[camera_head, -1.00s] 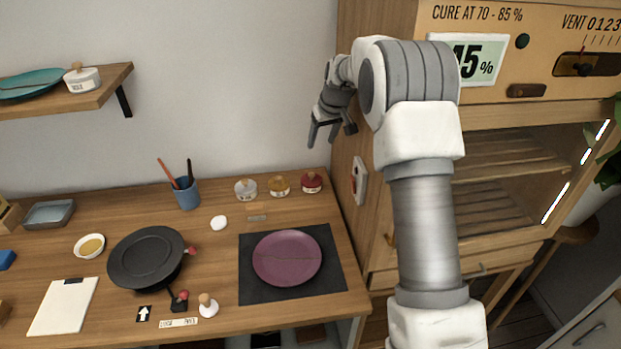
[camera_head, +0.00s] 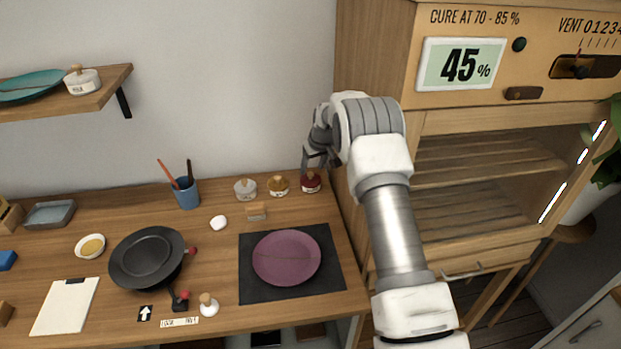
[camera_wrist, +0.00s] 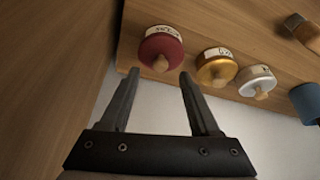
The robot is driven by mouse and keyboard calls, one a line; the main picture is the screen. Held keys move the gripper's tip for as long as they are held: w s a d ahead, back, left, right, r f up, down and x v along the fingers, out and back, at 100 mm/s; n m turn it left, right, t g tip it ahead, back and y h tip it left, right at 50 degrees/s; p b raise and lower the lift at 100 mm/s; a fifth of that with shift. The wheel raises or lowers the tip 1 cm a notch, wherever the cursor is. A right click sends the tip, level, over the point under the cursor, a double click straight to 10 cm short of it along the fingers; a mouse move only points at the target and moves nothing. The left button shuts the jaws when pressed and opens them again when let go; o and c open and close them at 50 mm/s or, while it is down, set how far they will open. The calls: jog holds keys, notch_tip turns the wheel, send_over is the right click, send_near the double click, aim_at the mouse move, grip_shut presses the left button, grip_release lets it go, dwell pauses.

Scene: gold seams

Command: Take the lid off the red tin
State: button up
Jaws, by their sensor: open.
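The red tin (camera_head: 311,184) stands at the back right of the table, beside the cabinet wall. Its dark red lid (camera_wrist: 160,48) has a pale wooden knob (camera_wrist: 160,64) and shows in the wrist view, with a white lettered label around the tin's side. The lid is on the tin. My gripper (camera_wrist: 158,74) is open and empty; in the wrist view its two fingertips stand just short of the lid, with the knob seen between them. In the head view my gripper (camera_head: 315,164) is close above the red tin and partly covers it.
A gold-lidded tin (camera_head: 279,187) and a silver-lidded tin (camera_head: 245,189) stand left of the red tin. The wooden cabinet (camera_head: 372,60) rises close on the right. A purple plate (camera_head: 287,258) lies on a dark mat in front. A blue cup (camera_head: 186,193) holds tools.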

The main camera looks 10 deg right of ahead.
aim_at(310, 173)
jog(key=shift+x, duration=1.6)
grip_shut()
